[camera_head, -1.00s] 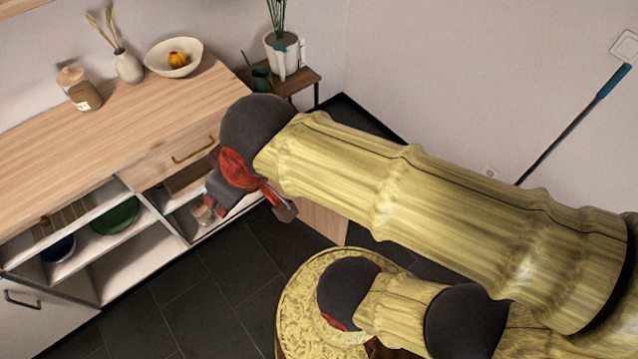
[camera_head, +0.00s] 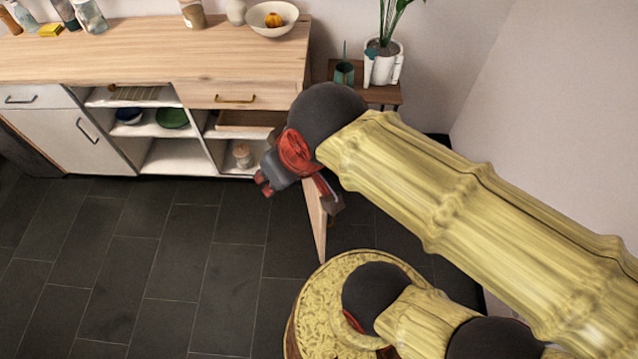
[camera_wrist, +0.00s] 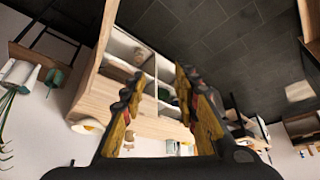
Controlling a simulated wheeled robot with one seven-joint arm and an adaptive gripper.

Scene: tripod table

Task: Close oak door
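The oak door (camera_head: 316,226) stands open at the right end of the cabinet. It sticks out toward me and shows as a narrow, nearly edge-on panel. In the wrist view, a pale wood strip (camera_wrist: 104,38) beside the open shelves looks like this door. My gripper (camera_head: 290,168) hangs in front of the cabinet's right end and covers the upper part of the door; whether it touches the door I cannot tell. In the wrist view, its two fingers (camera_wrist: 160,78) are spread apart with nothing between them.
The cabinet (camera_head: 130,65) has open shelves with bowls and a drawer (camera_head: 228,95) with a brass handle. A side stand (camera_head: 385,95) with a potted plant (camera_head: 382,60) stands to its right. The dark tiled floor (camera_head: 170,265) is clear at left.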

